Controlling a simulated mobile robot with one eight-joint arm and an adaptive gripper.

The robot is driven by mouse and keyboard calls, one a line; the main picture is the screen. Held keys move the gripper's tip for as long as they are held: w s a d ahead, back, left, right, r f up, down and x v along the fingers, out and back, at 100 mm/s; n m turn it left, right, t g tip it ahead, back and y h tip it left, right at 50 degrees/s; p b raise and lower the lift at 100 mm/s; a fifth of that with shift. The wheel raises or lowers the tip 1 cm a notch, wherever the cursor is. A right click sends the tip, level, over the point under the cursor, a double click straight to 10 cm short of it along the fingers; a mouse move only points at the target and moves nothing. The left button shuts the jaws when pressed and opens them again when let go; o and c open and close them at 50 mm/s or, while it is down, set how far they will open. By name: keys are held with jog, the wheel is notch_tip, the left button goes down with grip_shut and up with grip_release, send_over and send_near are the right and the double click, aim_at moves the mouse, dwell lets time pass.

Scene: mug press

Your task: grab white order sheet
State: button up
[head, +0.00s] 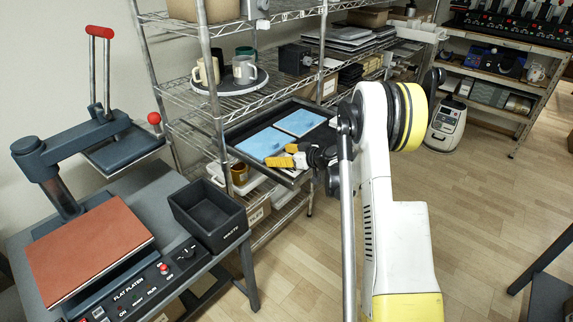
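I cannot clearly make out a white order sheet in the head view. A dark tray (236,133) juts out from the middle of the wire rack and holds two light blue sheets, a nearer one (262,143) and a farther one (300,122). My gripper (279,156), with yellow fingertips, is at the tray's front right part, beside the nearer blue sheet. A small pale patch shows between its fingers, and I cannot tell whether it is paper or part of the gripper. The gripper and arm hide the tray's right part.
Mugs (244,70) stand on a round board on the shelf above the tray. A flat press (88,250) and a black box (208,213) are at left. The floor (480,220) at right is mostly clear.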

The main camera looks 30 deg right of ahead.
jog(key=c, duration=1.2)
jog(key=shift+r, duration=0.1)
